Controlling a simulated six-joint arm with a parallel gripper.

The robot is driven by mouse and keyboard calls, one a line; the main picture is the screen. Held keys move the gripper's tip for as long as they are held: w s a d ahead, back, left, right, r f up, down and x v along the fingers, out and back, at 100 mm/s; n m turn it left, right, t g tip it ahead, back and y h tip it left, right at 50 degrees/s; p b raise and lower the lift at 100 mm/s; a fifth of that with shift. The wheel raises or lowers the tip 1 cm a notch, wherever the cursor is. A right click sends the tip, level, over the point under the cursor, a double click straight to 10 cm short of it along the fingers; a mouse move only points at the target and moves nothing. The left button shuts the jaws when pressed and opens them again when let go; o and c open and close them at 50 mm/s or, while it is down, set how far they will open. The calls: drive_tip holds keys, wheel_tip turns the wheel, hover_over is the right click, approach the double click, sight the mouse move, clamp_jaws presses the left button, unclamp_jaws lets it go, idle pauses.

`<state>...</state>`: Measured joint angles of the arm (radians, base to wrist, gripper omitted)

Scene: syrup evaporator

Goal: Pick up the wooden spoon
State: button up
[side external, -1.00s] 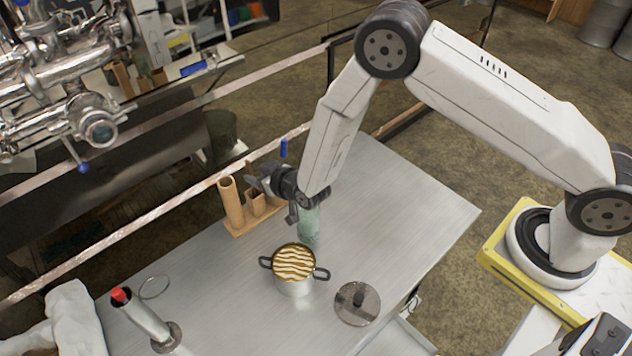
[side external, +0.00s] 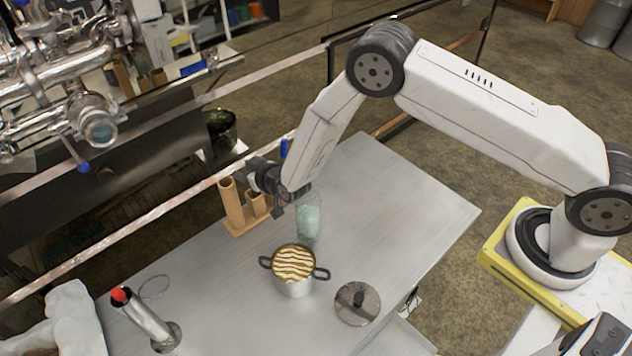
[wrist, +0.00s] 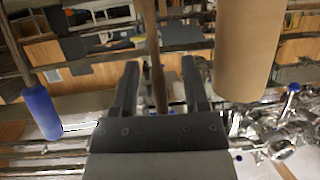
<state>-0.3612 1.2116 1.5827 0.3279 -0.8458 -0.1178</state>
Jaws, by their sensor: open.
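My gripper (side external: 262,178) is at the wooden holder (side external: 238,228) at the table's back edge, level with the tops of its tubes. In the wrist view my gripper (wrist: 158,85) is open, and its two dark fingers stand either side of a thin brown wooden shaft (wrist: 155,60). It looks like the wooden spoon's handle; its bowl cannot be made out. The shaft appears between the fingers, with a visible gap on both sides. In the side view the spoon cannot be told apart behind my gripper.
A wooden tube (wrist: 248,50) stands close right of my fingers. A blue handle (wrist: 40,108) is to the left. A greenish clear container (side external: 308,222), a pot (side external: 294,284), a lid (side external: 357,304) and a red-topped metal tool (side external: 145,315) are on the table (side external: 400,215). Its right side is clear.

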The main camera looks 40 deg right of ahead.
drive_tip(key=shift+w+f, duration=0.2)
drive_tip(key=shift+w, duration=0.2)
clamp_jaws()
